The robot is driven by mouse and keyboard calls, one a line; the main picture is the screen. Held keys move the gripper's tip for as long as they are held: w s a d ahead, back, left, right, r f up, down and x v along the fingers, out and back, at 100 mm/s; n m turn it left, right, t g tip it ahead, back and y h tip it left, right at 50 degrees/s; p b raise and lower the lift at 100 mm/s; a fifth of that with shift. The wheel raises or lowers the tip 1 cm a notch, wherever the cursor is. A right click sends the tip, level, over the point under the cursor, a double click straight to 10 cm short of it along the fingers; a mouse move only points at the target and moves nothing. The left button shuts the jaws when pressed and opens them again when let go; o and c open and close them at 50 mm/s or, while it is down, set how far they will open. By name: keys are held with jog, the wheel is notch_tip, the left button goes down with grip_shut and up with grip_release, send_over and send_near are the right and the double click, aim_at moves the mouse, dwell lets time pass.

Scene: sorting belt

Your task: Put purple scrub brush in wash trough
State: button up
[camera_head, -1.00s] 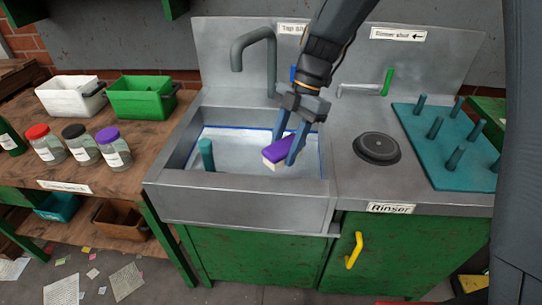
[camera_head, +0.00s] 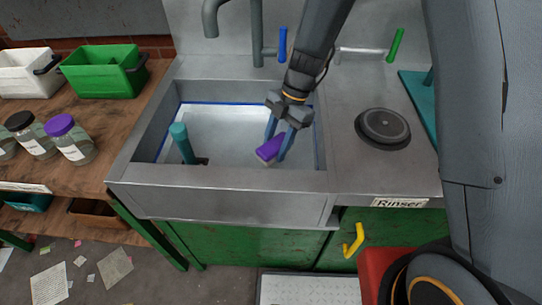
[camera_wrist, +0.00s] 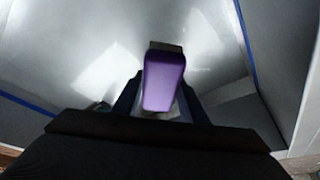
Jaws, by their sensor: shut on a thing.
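The purple scrub brush (camera_head: 268,150) is held between the blue fingers of my gripper (camera_head: 279,143). My gripper is shut on it. In the wrist view the purple brush (camera_wrist: 164,78) sits between the fingers, with a thin dark edge at its far end. The wash trough (camera_head: 235,182) is the metal sink with a blue line around its inside. The brush is inside the trough's outline, in its right part, low over the pale bottom. I cannot tell whether it touches the bottom. The brush's underside is hidden.
A teal post (camera_head: 181,142) stands in the trough's left part. A tap (camera_head: 257,30) and a blue lever (camera_head: 283,45) are behind. A round black disc (camera_head: 383,128) lies on the right counter. Jars and a green bin (camera_head: 103,76) stand on the left bench.

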aim_at(282, 139)
jog(key=shift+f+p, duration=0.4)
jog(key=shift+f, duration=2.5)
jog(key=shift+f, duration=0.1)
jog(key=o, duration=1.1)
jog(key=b+v, duration=0.1)
jog(key=v, duration=1.1)
jog(key=shift+s+b, duration=0.1)
jog(key=shift+b, duration=0.25)
